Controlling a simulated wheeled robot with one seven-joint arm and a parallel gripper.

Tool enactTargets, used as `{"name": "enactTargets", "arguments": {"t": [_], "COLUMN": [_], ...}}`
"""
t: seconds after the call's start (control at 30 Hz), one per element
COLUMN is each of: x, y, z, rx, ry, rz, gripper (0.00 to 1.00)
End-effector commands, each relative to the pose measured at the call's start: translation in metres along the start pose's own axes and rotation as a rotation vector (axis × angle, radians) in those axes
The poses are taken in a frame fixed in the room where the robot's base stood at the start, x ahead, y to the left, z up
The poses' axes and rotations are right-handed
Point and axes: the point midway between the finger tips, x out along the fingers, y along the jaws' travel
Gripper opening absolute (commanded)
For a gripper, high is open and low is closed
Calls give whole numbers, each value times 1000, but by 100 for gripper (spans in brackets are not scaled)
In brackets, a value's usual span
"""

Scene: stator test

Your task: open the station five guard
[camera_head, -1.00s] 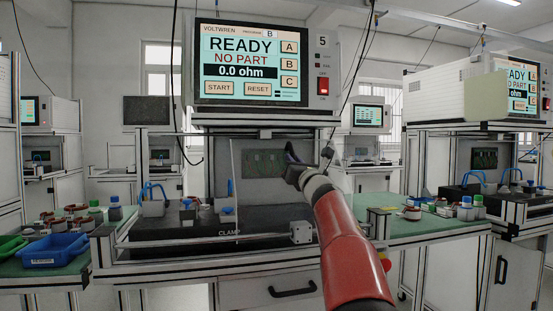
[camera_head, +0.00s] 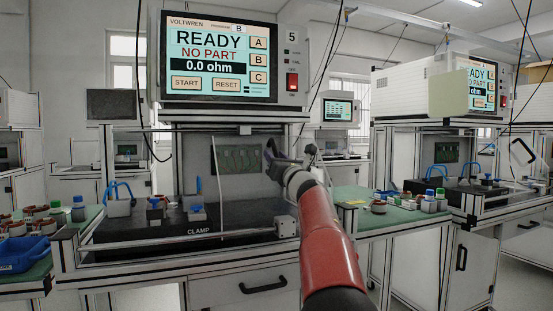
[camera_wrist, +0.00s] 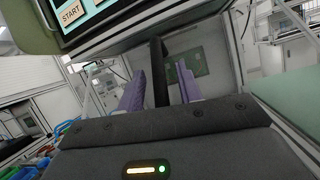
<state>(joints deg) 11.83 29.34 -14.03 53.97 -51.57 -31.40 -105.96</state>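Station five stands in the middle of the head view, with a screen (camera_head: 219,56) reading READY, NO PART, and the number 5 at its upper right. Below the screen is its open-looking bay with a black bed (camera_head: 240,214) marked CLAMP. A pale rail (camera_head: 175,238) runs across the bay's front and a thin pale upright (camera_head: 216,175) stands in it; I cannot make out a clear guard panel. My gripper (camera_head: 275,158) is at the bay's right side, below the screen. In the wrist view, its purple fingers (camera_wrist: 160,86) are apart, with a dark upright bar (camera_wrist: 157,65) showing between them; contact cannot be told.
A red switch (camera_head: 292,81) is on the station's right panel. A blue bin (camera_head: 22,254) and several coils (camera_head: 38,212) lie on the left bench. Bottles (camera_head: 429,200) stand on the right green bench (camera_head: 380,222). Another station (camera_head: 440,90) stands farther right.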

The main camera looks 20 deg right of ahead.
Motion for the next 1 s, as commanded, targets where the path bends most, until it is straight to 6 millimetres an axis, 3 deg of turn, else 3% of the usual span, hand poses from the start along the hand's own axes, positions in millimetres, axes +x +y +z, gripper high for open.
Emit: {"name": "enactTargets", "arguments": {"t": [0.27,0.7,1.0], "x": [-6,-72,-78], "y": [0,0,0], "z": [-2,-2,0], "rx": [-1,-1,-1], "ry": [0,0,0], "rz": [-1,-1,0], "gripper": [35,35,35]}}
